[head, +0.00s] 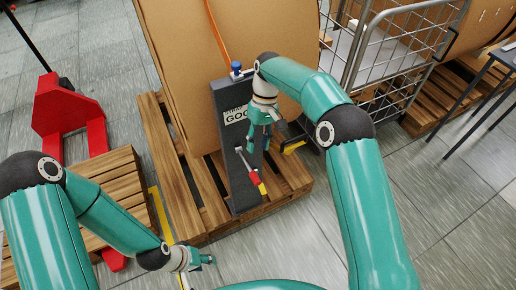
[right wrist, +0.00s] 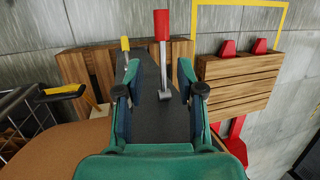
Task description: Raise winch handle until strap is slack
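A dark grey winch post (head: 228,165) stands on a pallet against a big brown roll. An orange strap (head: 217,35) runs straight along the roll to the post's top; its tension cannot be told. A lever with a red grip (head: 255,178) points down the post's front; in the right wrist view the red grip (right wrist: 161,25) shows beyond the fingertips. A yellow-tipped lever (right wrist: 125,45) shows beside it. My right gripper (head: 262,140) is open in front of the post, its fingers (right wrist: 157,80) apart and empty. My left gripper (head: 200,263) is low, away from the post; its opening is unclear.
A black part with a yellow grip (head: 293,147) sticks out right of the post. A wire cage trolley (head: 375,50) stands at the right. A red pallet truck (head: 65,105) and a wooden stack (head: 110,175) are at the left. The floor in front is clear.

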